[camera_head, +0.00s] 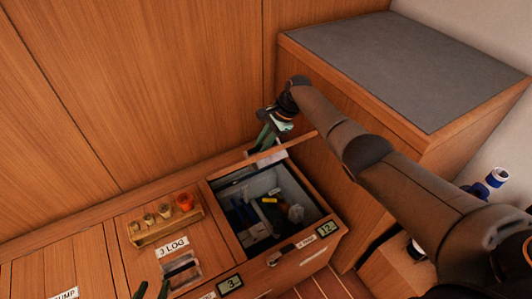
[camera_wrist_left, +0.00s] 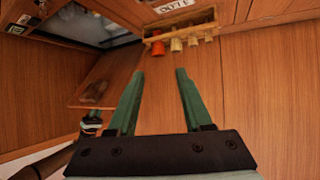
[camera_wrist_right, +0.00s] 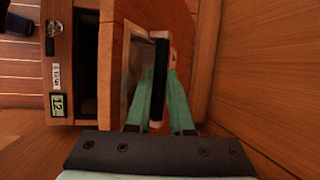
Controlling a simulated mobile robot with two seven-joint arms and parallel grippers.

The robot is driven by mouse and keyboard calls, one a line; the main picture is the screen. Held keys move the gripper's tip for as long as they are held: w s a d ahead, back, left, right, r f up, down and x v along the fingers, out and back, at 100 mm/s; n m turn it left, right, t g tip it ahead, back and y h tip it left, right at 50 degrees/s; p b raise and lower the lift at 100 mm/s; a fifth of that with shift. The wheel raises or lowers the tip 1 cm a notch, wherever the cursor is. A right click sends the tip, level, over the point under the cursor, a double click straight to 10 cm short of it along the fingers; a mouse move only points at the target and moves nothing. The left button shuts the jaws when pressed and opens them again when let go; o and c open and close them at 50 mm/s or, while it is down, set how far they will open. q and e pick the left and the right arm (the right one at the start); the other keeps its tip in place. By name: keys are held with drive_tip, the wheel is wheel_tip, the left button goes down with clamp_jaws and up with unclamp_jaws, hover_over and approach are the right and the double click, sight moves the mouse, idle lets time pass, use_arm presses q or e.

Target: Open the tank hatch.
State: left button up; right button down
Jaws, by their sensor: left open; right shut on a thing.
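The hatch marked 12 stands open in the head view; its wooden lid (camera_head: 290,143) is tilted up at the back, seen nearly edge-on. The lid also shows in the left wrist view (camera_wrist_left: 115,75) and the right wrist view (camera_wrist_right: 118,50). My right gripper (camera_head: 266,140) is shut on the lid's bar handle (camera_wrist_right: 160,75), which sits between its green fingers. The open compartment (camera_head: 228,222) lies below and in front of the lid. My left gripper (camera_head: 152,290) is open and empty at the bottom edge of the head view, left of the hatch; its spread fingers show in the left wrist view (camera_wrist_left: 157,75).
A small wooden rack (camera_head: 168,230) with several pegs stands on the neighbouring "3 LOG" panel. Loose items fill part of the compartment. A latch (camera_head: 282,255) sits on the front frame. A grey-topped cabinet (camera_head: 385,60) stands right; a wooden wall rises behind.

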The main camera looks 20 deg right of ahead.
use_arm(q)
drive_tip(key=w+r, duration=0.1)
drive_tip(key=w+r+t, duration=0.1)
drive_tip(key=r, duration=0.1)
drive_tip(key=w+r+t, duration=0.1)
drive_tip(key=shift+r+m+b, duration=0.3)
drive_tip(key=shift+r, duration=0.1)
use_arm(e)
drive_tip(key=shift+w+a+f, duration=0.15)
drive_tip(key=shift+w+f, duration=0.1)
drive_tip(key=shift+w, duration=0.1)
drive_tip(key=c, duration=1.2)
unclamp_jaws()
drive_tip(key=shift+c, duration=0.2)
drive_tip(key=shift+o, duration=0.8)
drive_tip(key=shift+w+f, duration=0.2)
drive_tip(key=shift+o, duration=1.4)
drive_tip(key=shift+r, duration=0.2)
use_arm(q)
drive_tip(key=shift+w, duration=0.15)
use_arm(e)
drive_tip(key=shift+r, duration=0.1)
drive_tip(key=shift+r, duration=0.1)
